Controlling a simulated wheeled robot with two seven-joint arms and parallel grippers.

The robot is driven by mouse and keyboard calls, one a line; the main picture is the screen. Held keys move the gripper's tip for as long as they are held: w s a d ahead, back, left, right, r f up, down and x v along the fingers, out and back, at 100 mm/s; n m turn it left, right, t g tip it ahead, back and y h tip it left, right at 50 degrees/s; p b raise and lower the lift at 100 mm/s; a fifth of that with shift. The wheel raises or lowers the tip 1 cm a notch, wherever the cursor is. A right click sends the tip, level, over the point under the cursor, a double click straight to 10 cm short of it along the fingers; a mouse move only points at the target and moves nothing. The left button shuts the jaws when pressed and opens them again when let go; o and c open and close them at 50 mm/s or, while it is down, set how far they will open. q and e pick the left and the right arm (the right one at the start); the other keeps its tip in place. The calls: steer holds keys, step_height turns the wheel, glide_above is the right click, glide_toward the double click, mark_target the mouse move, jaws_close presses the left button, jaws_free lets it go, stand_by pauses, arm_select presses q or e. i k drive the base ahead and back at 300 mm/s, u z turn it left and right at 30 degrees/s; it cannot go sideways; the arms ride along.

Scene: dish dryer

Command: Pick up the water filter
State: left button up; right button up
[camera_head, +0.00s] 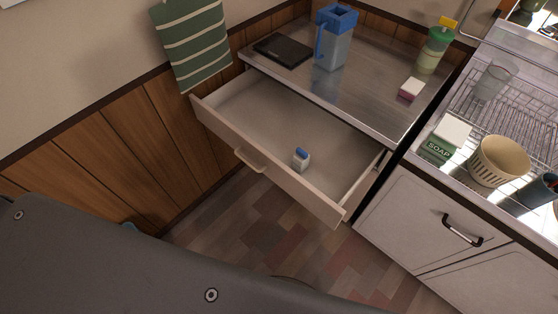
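A small white water filter with a blue top (301,159) stands inside the open drawer (239,104), close to the drawer's front panel and near its middle. Nothing touches it except the drawer around it. A filter pitcher with a blue lid and handle (335,40) stands on the metal counter above the drawer. Neither of my grippers shows in the head view.
The drawer is pulled out and otherwise empty. A black flat object (282,50), a sponge (411,89) and a green bottle (433,50) are on the counter (350,95). A soap box (446,137), beige basket (499,160) and glass (493,81) stand at the right. A towel (192,45) hangs left.

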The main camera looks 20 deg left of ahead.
mark_target(301, 160)
steer(key=u, duration=2.45)
steer(key=k, duration=1.95)
steer(key=z, duration=2.15)
